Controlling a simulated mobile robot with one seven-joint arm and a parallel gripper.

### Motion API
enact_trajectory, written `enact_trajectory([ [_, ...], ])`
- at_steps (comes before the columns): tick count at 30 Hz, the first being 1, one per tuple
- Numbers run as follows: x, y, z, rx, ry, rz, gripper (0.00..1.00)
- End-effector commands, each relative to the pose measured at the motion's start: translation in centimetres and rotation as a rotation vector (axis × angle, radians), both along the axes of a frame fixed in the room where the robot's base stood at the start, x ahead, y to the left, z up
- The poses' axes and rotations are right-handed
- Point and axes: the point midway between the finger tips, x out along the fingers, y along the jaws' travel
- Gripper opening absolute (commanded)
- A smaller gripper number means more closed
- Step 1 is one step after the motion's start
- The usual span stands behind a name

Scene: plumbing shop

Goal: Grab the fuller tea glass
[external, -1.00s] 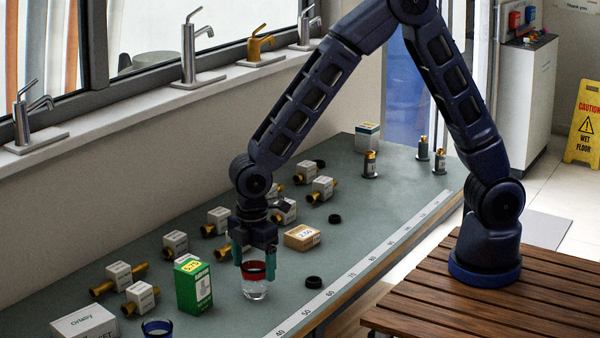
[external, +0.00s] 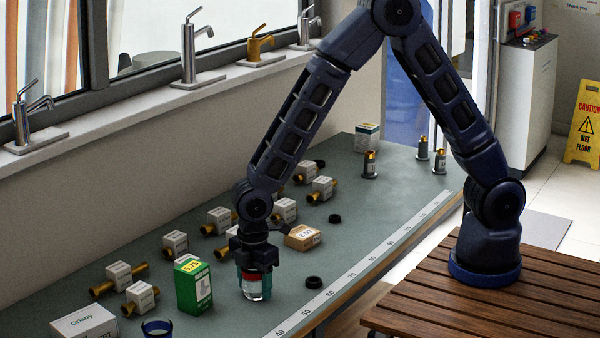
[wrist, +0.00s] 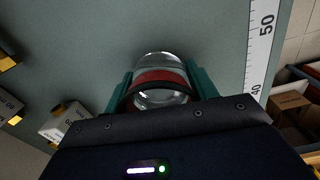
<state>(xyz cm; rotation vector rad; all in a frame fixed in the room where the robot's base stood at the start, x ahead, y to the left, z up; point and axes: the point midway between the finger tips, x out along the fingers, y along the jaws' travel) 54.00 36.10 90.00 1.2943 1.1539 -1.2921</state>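A clear glass with a red band (external: 251,287) stands on the green-grey counter, and it also shows in the wrist view (wrist: 160,77). My gripper (external: 254,283) points down over it, with one teal finger on each side. In the wrist view the fingers of my gripper (wrist: 159,75) flank the glass closely. I cannot tell whether they press on it. A second glass with a dark blue rim (external: 157,328) is cut off by the bottom edge of the external view. How full each glass is cannot be made out.
A green box (external: 193,285) stands just left of the glass. Several brass valves with white labels stand behind and left. A ruler strip (external: 345,283) runs along the counter's front edge.

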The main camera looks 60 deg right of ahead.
Motion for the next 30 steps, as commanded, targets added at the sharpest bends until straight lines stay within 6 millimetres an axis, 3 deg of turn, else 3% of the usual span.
enact_trajectory([
  [3, 0.0, 0.0, 0.0, 0.000, 0.000, 0.000, 0.30],
  [17, 0.0, 0.0, 0.5, 0.001, -0.001, 0.000, 0.29],
  [30, 0.1, 0.0, 3.6, 0.001, -0.001, 0.000, 0.29],
])
